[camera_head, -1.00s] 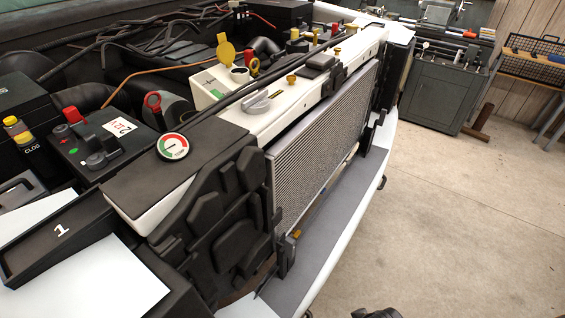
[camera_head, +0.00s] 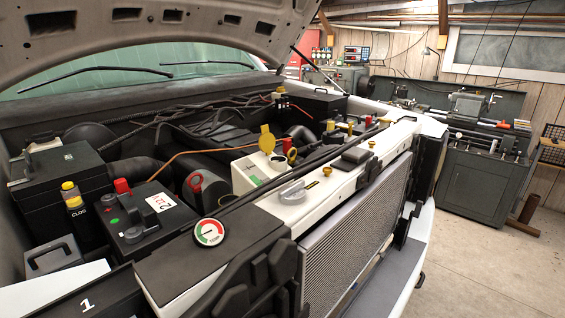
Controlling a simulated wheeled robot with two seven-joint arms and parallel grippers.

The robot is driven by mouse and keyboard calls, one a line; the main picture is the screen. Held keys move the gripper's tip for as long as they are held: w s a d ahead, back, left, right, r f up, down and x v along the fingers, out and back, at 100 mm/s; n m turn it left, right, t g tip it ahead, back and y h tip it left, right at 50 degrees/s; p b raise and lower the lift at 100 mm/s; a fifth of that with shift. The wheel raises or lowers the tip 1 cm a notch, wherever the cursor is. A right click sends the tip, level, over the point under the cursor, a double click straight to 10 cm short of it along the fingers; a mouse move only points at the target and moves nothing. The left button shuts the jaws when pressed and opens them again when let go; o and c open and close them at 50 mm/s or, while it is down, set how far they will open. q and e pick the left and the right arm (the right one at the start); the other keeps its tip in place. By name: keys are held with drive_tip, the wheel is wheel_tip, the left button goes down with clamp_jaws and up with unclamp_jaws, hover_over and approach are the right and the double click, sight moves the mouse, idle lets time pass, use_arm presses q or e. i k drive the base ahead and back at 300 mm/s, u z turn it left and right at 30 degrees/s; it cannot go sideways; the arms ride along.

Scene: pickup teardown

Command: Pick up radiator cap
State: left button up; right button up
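A round grey cap with a raised grip (camera_head: 292,192), which looks like the radiator cap, sits on the white top panel (camera_head: 318,207) just behind the silver radiator (camera_head: 345,255). It looks seated flat, and nothing covers it. Neither of my grippers shows in the view.
A red, white and green gauge (camera_head: 209,232) lies on the black cover left of the cap. An open yellow-lidded reservoir (camera_head: 258,172), a battery (camera_head: 148,220) and dark hoses lie behind. The raised hood (camera_head: 150,35) hangs above.

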sight(294, 194)
drive_tip(key=k, duration=0.5)
drive_tip(key=z, duration=1.8)
drive_tip(key=k, duration=1.6)
drive_tip(key=u, duration=1.3)
drive_tip(key=i, duration=1)
